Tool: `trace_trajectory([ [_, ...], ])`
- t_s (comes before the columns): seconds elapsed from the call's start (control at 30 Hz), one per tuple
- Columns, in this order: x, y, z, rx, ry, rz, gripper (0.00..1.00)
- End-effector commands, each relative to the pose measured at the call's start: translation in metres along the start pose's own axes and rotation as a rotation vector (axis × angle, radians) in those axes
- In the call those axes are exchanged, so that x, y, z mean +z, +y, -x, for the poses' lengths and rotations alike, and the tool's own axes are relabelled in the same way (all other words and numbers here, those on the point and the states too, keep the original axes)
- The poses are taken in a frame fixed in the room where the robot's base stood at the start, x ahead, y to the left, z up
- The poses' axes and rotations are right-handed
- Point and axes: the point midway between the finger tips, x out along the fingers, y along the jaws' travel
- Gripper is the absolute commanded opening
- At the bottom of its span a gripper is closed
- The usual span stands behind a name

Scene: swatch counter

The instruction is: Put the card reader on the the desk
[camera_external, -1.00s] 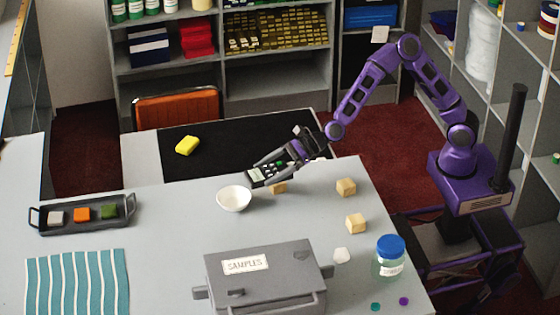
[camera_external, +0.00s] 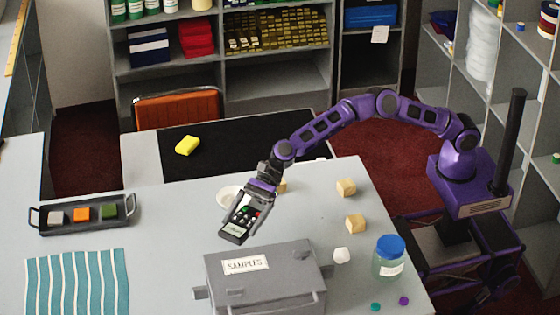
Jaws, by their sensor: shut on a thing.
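The card reader (camera_external: 238,223), dark with a light keypad and red and green keys, is held tilted with its far end pointing down and left. My gripper (camera_external: 254,207) is shut on it, above the light grey desk top (camera_external: 160,245). The reader shows just behind the grey SAMPLES box and in front of the white bowl (camera_external: 226,194), which it and my gripper partly hide. I cannot tell whether its lower end touches the surface.
The SAMPLES box (camera_external: 265,280) stands at the front. Wooden blocks (camera_external: 346,187), a white lump and a blue-lidded jar (camera_external: 389,257) are on the right. A tray (camera_external: 85,228) and striped cloth (camera_external: 78,283) lie left. A black mat (camera_external: 230,140) with a yellow sponge (camera_external: 187,145) is behind. The middle left is clear.

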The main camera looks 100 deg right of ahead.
Motion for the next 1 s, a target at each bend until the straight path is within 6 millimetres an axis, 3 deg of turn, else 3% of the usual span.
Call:
trace_trajectory([
  [0.03, -0.014, -0.001, -0.005, 0.001, 0.002, -0.004, 0.15],
  [0.2, -0.041, -0.001, -0.016, 0.001, 0.001, -0.004, 0.15],
  [0.43, -0.058, 0.0, -0.023, 0.0, 0.001, -0.002, 0.15],
  [0.6, -0.081, -0.001, -0.033, -0.001, 0.001, -0.005, 0.15],
  [1.0, -0.087, 0.0, -0.035, -0.001, 0.0, -0.001, 0.15],
])
